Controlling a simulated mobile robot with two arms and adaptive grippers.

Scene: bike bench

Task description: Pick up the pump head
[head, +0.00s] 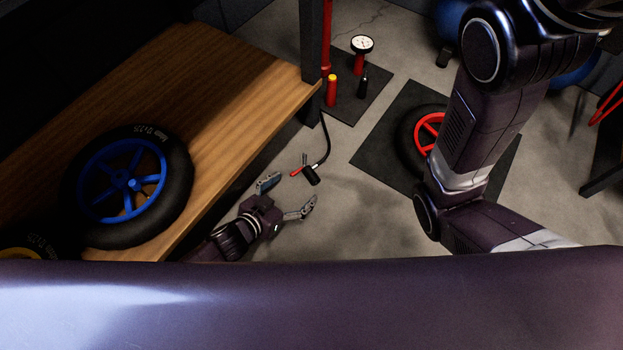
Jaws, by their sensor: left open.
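The pump head (311,176) is a small black piece with a red lever (297,171), at the end of a black hose (328,140). It shows in the middle of the head view, past the front edge of the wooden bench. I cannot tell whether it hangs or rests on the floor. My left gripper (292,191) is just below it in the picture, fingers spread wide and pointing up toward it. Nothing is between the fingers, and a gap shows between them and the pump head. My right arm crosses the right side; its gripper is out of view.
A wooden bench (215,75) with a blue-rimmed wheel (125,183) fills the left. Behind the pump head, a dark mat (372,95) holds a gauge (361,44) and red and black upright pieces. A red-rimmed wheel (425,130) lies on another mat, partly hidden by my right arm.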

